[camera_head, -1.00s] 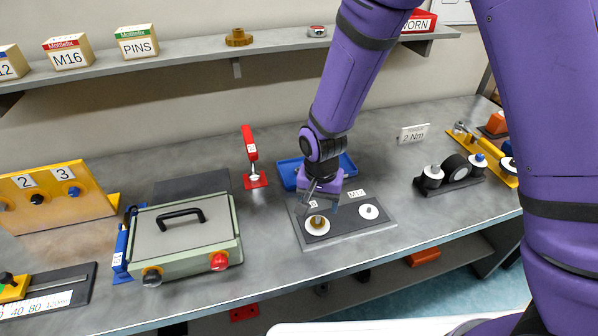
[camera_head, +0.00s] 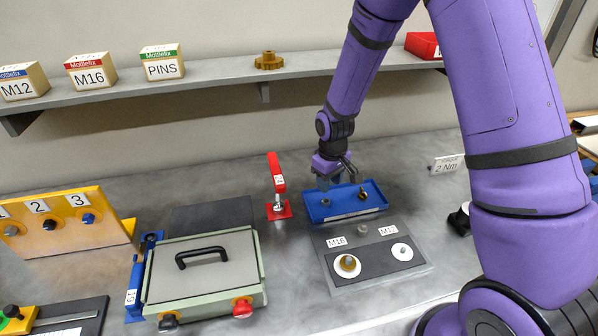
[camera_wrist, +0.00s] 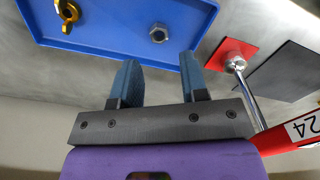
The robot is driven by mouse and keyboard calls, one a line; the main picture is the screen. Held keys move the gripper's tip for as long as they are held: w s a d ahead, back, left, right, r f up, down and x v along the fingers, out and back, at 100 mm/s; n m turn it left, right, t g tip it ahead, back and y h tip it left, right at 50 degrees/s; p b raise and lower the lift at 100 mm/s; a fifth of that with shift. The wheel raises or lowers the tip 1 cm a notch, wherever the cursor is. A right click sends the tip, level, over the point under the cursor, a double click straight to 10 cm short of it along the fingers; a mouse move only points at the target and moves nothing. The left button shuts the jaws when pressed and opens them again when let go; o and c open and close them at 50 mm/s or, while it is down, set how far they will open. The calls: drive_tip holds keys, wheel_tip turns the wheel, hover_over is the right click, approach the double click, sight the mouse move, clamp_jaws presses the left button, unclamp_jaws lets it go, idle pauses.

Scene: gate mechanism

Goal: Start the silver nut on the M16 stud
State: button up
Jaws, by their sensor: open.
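A silver hex nut (camera_wrist: 158,33) lies in the blue tray (camera_wrist: 100,42), just beyond my fingertips in the wrist view. In the head view the nut (camera_head: 325,202) is at the tray's left side. My gripper (camera_wrist: 160,75) is open and empty, its fingers on either side of the line to the nut. In the head view my gripper (camera_head: 335,182) is over the back left of the tray (camera_head: 350,211). The M16 stud (camera_head: 347,262) stands on a white disc on the dark plate in front, beside the M16 label.
A gold wing nut (camera_wrist: 67,14) shares the tray. A red toggle clamp (camera_head: 278,185) stands left of the tray, and its arm (camera_wrist: 290,132) is close to my gripper in the wrist view. A white disc with the M12 stud (camera_head: 402,251) is right of the M16 stud.

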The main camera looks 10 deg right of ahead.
sight(326, 199)
drive_tip(key=shift+w+f+n, duration=0.3)
drive_tip(key=shift+w+f, duration=0.05)
drive_tip(key=shift+w, duration=0.2)
drive_tip(key=shift+a+f, duration=0.1)
drive_tip(key=shift+f, duration=1.8)
drive_tip(key=shift+f, duration=0.15)
drive_tip(key=shift+f, duration=1)
drive_tip(key=shift+f, duration=0.15)
drive_tip(key=shift+f, duration=0.45)
